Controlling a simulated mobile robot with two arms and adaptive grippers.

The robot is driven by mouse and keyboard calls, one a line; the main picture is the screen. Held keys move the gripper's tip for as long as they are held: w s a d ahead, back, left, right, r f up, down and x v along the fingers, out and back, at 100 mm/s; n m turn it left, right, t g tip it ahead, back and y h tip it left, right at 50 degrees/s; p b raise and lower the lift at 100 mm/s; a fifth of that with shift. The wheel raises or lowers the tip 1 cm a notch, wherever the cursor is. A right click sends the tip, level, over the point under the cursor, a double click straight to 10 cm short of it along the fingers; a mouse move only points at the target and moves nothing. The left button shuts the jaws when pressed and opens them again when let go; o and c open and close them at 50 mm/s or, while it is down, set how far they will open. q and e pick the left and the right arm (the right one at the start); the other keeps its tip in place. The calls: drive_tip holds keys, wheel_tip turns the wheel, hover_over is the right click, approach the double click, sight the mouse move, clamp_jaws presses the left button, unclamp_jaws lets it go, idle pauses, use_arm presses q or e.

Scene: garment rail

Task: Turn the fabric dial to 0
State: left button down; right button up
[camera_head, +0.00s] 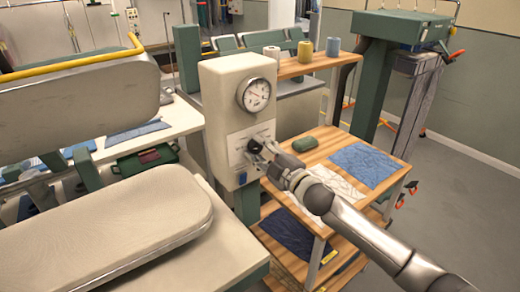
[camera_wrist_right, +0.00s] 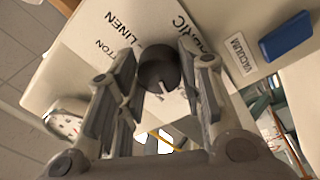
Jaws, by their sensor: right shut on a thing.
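The fabric dial (camera_head: 254,146) is a small black knob on the front of the pale control box (camera_head: 212,105). In the right wrist view the dial (camera_wrist_right: 158,68) is a dark round knob on a white label plate. A pale pointer mark on it faces the lower part of that picture. Upside-down words LINEN, part of COTTON and part of FABRIC show around it; no 0 can be read. My right gripper (camera_head: 264,155) is at the dial, its fingers (camera_wrist_right: 160,78) on either side, shut on it. My left gripper is not in view.
A round gauge (camera_head: 254,94) sits above the dial. A blue button (camera_wrist_right: 286,37) is near the VACUUM label (camera_wrist_right: 240,54). A padded ironing board (camera_head: 110,235) lies left. A wooden table (camera_head: 325,150) with folded cloths stands right, under my arm. Grey floor (camera_head: 465,185) is clear farther right.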

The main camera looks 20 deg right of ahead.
drive_tip(key=n, duration=0.3)
drive_tip(key=n+p, duration=0.1)
drive_tip(key=n, duration=0.3)
drive_tip(key=shift+g+y, duration=0.3)
drive_tip(key=shift+y, duration=0.1)
drive_tip(key=n+p, duration=0.1)
drive_tip(key=n, duration=0.4)
drive_tip(key=shift+g+p, duration=0.3)
drive_tip(key=shift+n, duration=0.4)
drive_tip(key=o, duration=1.1)
drive_tip(key=shift+c, duration=0.2)
drive_tip(key=shift+d, duration=0.1)
drive_tip(key=v, duration=1.2)
